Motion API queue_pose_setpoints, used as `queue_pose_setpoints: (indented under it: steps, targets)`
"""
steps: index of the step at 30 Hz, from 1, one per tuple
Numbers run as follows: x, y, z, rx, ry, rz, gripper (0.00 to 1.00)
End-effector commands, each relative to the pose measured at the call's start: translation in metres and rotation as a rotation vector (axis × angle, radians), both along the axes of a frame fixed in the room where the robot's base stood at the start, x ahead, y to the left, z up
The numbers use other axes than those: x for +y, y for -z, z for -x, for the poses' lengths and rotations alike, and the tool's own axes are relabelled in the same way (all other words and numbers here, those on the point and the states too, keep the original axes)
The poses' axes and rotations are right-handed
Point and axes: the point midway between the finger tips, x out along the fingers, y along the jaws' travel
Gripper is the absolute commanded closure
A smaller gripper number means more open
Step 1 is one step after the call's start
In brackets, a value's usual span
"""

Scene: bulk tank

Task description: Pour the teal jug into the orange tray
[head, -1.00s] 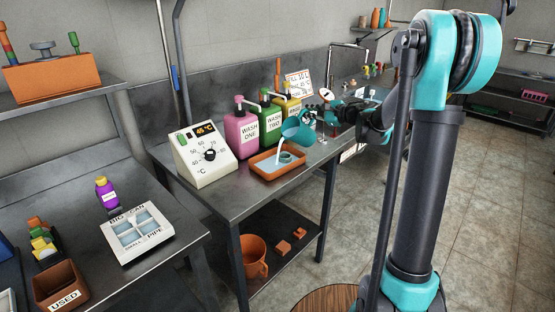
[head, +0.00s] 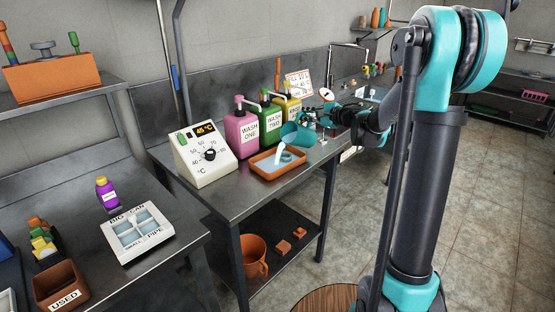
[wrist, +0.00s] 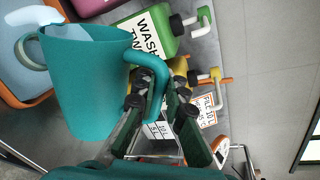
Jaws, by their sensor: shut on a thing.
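The teal jug (head: 297,135) is tilted far over above the orange tray (head: 264,177), with its mouth to the left. A pale blue-white stream (head: 279,152) runs from its mouth into the tray, where pale liquid shows. A pale teal ring-shaped thing (head: 287,157) is in the tray. My gripper (head: 325,122) is shut on the jug's handle, to the right of the jug. In the wrist view, my gripper (wrist: 155,92) holds the handle of the jug (wrist: 95,85), and part of the tray (wrist: 10,92) shows at the left edge.
The pink WASH ONE bottle (head: 241,133), green WASH TWO bottle (head: 270,125) and a yellow bottle (head: 290,108) stand close behind the tray. A white dial box (head: 205,155) stands left of it. The bench front (head: 225,200) is bare. An orange bucket (head: 254,256) is below.

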Motion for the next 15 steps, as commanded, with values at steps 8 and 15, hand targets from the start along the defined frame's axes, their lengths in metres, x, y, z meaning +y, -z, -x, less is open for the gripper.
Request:
queue_pose_setpoints:
  steps: [8, 15]
  targets:
    - [0.0035, 0.0, 0.0029, -0.028, -0.001, 0.028, 1.0]
    - [0.006, -0.0021, 0.005, -0.05, -0.001, 0.053, 1.0]
